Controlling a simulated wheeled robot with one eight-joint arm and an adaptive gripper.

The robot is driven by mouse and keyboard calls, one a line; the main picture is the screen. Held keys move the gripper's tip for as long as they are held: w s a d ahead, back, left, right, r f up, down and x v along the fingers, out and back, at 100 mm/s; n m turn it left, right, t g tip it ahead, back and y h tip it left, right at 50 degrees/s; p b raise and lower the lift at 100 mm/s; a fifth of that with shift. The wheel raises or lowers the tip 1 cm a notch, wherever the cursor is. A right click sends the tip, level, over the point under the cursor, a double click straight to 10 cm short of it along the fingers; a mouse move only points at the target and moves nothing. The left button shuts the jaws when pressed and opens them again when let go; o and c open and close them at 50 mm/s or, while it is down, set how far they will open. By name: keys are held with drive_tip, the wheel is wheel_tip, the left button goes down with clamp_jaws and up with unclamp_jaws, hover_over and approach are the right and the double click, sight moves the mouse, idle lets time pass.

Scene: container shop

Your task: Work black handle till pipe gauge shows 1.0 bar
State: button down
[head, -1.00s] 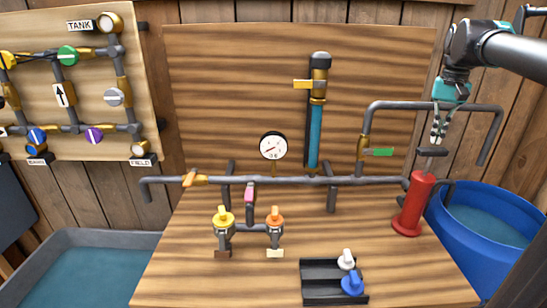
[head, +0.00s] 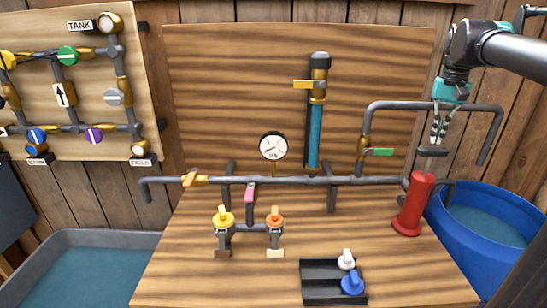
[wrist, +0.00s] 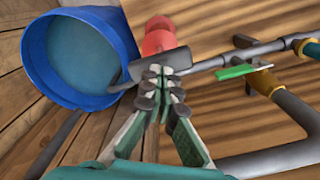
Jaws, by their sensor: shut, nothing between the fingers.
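The black handle (head: 432,151) is a crossbar on a rod above the red pump cylinder (head: 414,206), on the right of the bench. My gripper (head: 436,141) points down just above the handle, its fingers shut. In the wrist view the fingertips (wrist: 160,82) are together at the handle (wrist: 160,61), seemingly touching it, with nothing seen between them. The red pump (wrist: 158,36) shows beyond. The round white pipe gauge (head: 273,146) sits above the horizontal pipe. Its needle points to the lower left; its numbers are too small to read.
A blue water barrel (head: 447,237) stands right of the pump. A pipe with a green-handled valve (head: 380,152) rises close left of my gripper. A black tray (head: 320,297) with white and blue knobs lies at the front. Yellow and orange valves (head: 275,219) stand mid-bench.

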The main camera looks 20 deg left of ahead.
sight(433, 148)
drive_tip(key=shift+f, duration=0.1)
drive_tip(key=shift+f, duration=3.1)
drive_tip(key=shift+r, duration=3.2)
idle(0.3)
